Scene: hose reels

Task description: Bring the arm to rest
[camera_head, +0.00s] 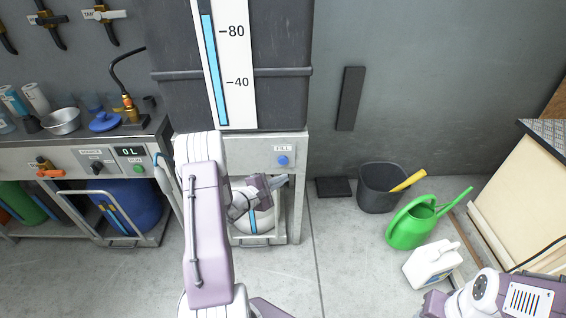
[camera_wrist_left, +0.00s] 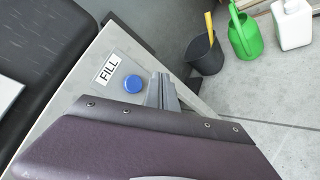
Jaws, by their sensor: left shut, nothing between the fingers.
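My left arm (camera_head: 207,220) reaches up from the bottom of the head view, its purple and white links bent over at the top. My left gripper (camera_head: 277,182) is shut and empty, in front of the panel with the blue FILL button (camera_head: 283,160) and just below that button in the picture. In the left wrist view the shut fingers (camera_wrist_left: 162,92) lie to the right of the blue button (camera_wrist_left: 133,85). I cannot tell whether they touch anything. Part of my right arm (camera_head: 490,297) shows at the lower right; its fingers do not show.
A tank with a level gauge (camera_head: 232,65) stands above the FILL panel, over a white container (camera_head: 262,222) with a blue stripe. A bench (camera_head: 70,160) is at the left. A dark bin (camera_head: 381,188), green watering can (camera_head: 415,224) and white jug (camera_head: 430,264) stand right. Floor between is clear.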

